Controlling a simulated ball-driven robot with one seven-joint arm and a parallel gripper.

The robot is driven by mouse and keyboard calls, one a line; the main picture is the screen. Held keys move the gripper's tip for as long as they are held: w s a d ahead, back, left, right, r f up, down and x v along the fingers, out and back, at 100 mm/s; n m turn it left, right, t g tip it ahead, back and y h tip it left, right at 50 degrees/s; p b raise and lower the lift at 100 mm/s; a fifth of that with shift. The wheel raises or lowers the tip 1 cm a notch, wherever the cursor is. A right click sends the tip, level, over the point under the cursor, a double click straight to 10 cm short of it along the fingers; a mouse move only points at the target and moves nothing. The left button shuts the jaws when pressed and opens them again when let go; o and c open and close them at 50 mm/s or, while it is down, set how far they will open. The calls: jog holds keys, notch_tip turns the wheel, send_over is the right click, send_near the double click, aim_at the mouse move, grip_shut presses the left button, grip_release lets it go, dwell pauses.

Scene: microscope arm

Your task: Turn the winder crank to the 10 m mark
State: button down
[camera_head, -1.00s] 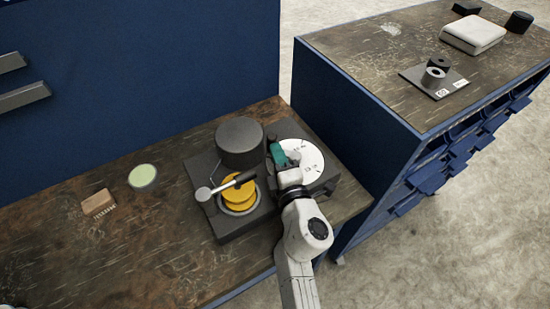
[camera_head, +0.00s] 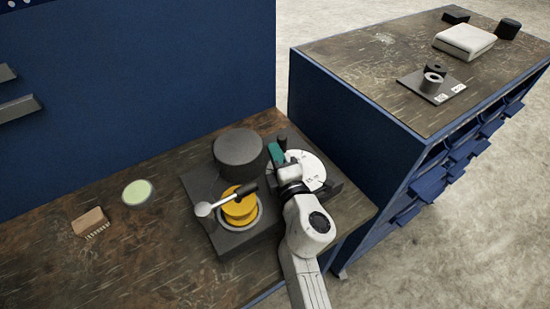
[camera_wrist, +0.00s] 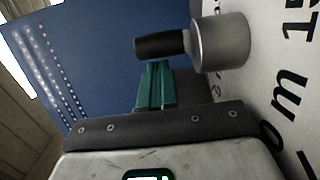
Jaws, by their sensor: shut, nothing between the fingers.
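The winder is a dark base (camera_head: 222,243) on the wooden bench, with a yellow spool (camera_head: 239,211) and a white dial (camera_head: 312,166) with black marks. In the wrist view the dial face (camera_wrist: 285,45) fills the right side, with "15" and "m" legible. A grey hub with a black grip (camera_wrist: 160,45), apparently the crank, stands out by the dial. My gripper (camera_head: 276,153) is at the dial's upper left edge. Its green fingers (camera_wrist: 155,85) are shut and empty, just below the black grip; whether they touch it I cannot tell. My wrist hides part of the dial.
A lever with a black handle (camera_head: 246,190) crosses above the spool. A dark round block (camera_head: 238,152) stands behind it. A brush (camera_head: 90,222) and a pale green disc (camera_head: 138,192) lie left. A blue cabinet (camera_head: 350,130) stands close on the right.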

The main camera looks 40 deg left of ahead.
jog(key=shift+w, duration=0.1)
jog(key=shift+a+t+b, duration=0.15)
jog(key=shift+t+b, duration=0.15)
jog(key=shift+b, duration=0.05)
jog(key=shift+m, duration=0.4)
jog(key=shift+w+m+t+h+b, duration=0.25)
jog(key=shift+m+t+h+b, duration=0.1)
jog(key=shift+t+h, duration=0.25)
jog(key=shift+w, duration=0.15)
jog(key=shift+w+b, duration=0.25)
jog(key=shift+b, duration=0.4)
